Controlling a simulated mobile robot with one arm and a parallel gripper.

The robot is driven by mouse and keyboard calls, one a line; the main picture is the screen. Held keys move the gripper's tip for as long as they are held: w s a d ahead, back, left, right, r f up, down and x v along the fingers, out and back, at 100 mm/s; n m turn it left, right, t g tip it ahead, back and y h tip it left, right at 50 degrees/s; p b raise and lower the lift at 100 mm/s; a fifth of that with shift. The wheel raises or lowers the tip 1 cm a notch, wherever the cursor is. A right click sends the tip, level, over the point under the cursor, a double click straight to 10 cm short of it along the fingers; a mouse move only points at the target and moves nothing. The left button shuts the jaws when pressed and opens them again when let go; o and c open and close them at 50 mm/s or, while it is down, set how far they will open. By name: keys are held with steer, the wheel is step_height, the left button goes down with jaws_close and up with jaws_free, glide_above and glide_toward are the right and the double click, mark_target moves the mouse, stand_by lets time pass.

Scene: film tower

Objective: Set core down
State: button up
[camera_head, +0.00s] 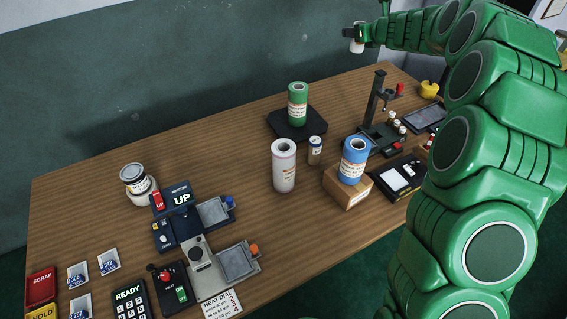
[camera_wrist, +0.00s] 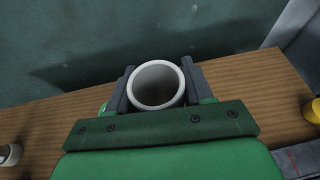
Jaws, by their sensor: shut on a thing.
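The core (camera_wrist: 158,84) is a white, hollow tube. In the wrist view its open upper end faces the camera, between the two dark fingers of my gripper (camera_wrist: 156,82). My gripper is shut on it. In the head view the core (camera_head: 357,45) shows small at the top of the picture, held upright in my gripper (camera_head: 362,36), in front of the green wall and high over the back of the table. The wooden table (camera_head: 110,200) is below it. The core's lower end is hidden in the wrist view.
A green roll (camera_head: 298,104) stands on a black plate (camera_head: 283,128). A white roll (camera_head: 284,166), a small can (camera_head: 315,151) and a blue roll (camera_head: 354,161) on a box (camera_head: 346,190) stand nearby. A dark stand (camera_head: 376,105) and yellow object (camera_head: 429,89) are right. Bare wood lies back-left.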

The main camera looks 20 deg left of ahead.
steer(key=s+a+n+g+y, duration=0.1)
steer(key=s+a+n+g, duration=0.3)
steer(key=s, duration=1.3)
steer(key=s+a+n+g+y, duration=0.25)
steer(key=s+n+g, duration=0.25)
steer(key=s, duration=1.2)
steer(key=s+a+n+g+y, duration=0.1)
steer(key=s+a+n+g, duration=0.35)
steer(key=s, duration=1.25)
steer(key=shift+m, duration=0.35)
steer(key=f, duration=3.2)
steer(key=shift+s+d+f, duration=0.1)
steer(key=shift+d+f, duration=0.1)
steer(key=shift+d, duration=0.1)
steer(key=shift+f+g, duration=0.15)
steer(key=shift+g, duration=0.1)
steer(key=o, duration=1)
steer(key=shift+o, duration=0.2)
steer(key=shift+r, duration=0.2)
